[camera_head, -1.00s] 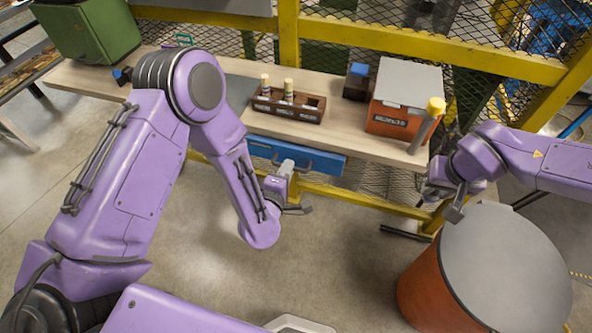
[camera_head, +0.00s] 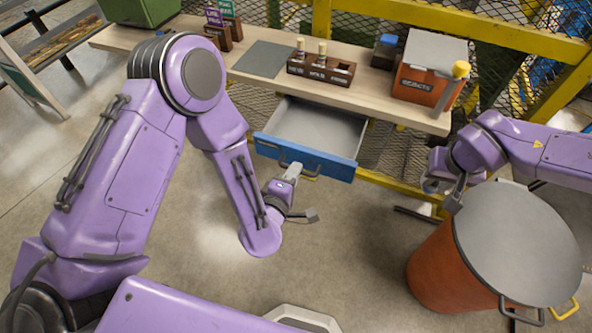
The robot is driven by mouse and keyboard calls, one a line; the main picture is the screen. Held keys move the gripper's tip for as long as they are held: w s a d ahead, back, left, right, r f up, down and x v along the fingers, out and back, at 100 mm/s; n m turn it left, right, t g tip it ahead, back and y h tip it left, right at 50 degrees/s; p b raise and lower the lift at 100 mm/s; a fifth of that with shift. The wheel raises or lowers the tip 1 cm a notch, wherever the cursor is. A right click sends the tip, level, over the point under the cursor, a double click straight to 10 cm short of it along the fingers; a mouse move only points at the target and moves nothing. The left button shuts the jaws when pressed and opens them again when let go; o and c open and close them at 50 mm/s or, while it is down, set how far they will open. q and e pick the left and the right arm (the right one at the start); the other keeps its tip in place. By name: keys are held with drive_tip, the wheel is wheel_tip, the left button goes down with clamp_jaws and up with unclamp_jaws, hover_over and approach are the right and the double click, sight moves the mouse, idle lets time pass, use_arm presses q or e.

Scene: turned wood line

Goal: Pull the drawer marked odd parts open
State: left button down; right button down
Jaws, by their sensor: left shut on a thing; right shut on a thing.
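The blue-fronted drawer (camera_head: 335,163) under the workbench is pulled well out, and its grey inside shows empty where visible. Its marking cannot be read from here. My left gripper (camera_head: 291,172) is at the middle of the drawer front, shut on the drawer's handle (camera_head: 312,177); the grip itself is partly hidden. My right gripper (camera_head: 456,194) is at the right, beside the near-left rim of an orange drum. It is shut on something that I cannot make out.
The workbench (camera_head: 380,98) bears a brown rack (camera_head: 320,71), an orange box (camera_head: 425,88) with a grey lid and a grey mat (camera_head: 262,60). The orange drum (camera_head: 435,265) with a grey lid stands at right.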

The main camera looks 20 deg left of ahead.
use_arm(q)
drive_tip(key=c, duration=1.2)
unclamp_jaws()
drive_tip(key=shift+o, duration=0.2)
